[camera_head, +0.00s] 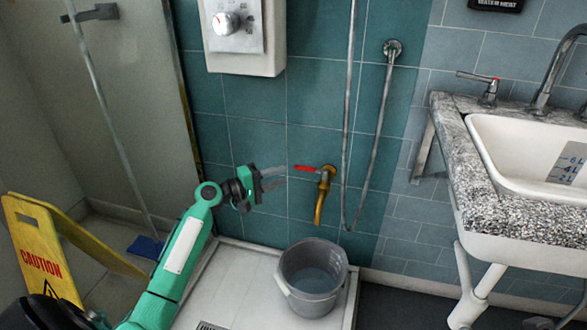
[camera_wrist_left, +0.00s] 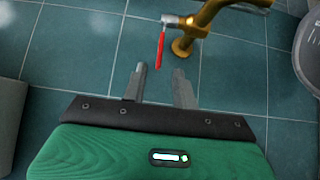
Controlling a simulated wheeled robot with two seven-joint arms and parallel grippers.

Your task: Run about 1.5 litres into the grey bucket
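The grey bucket (camera_head: 285,268) stands upright on the white shower tray, below a brass wall tap (camera_head: 321,205). Bluish water (camera_head: 314,280) shows inside it; I cannot read how much. No stream shows below the spout. The tap's red lever handle (camera_head: 304,168) points left, toward my left gripper (camera_head: 272,178). That gripper is open and empty, just left of the lever and apart from it. In the left wrist view its two fingers (camera_wrist_left: 159,84) have a gap between them, with the red lever (camera_wrist_left: 161,52) ahead. My right gripper is not in view.
A yellow caution sign (camera_head: 38,250) stands at the left. A shower hose (camera_head: 347,110) hangs right of the tap, and a white heater box (camera_head: 245,62) is above. A sink (camera_head: 505,165) with litre marks stands at the right. Bare tray (camera_head: 240,285) lies left of the bucket.

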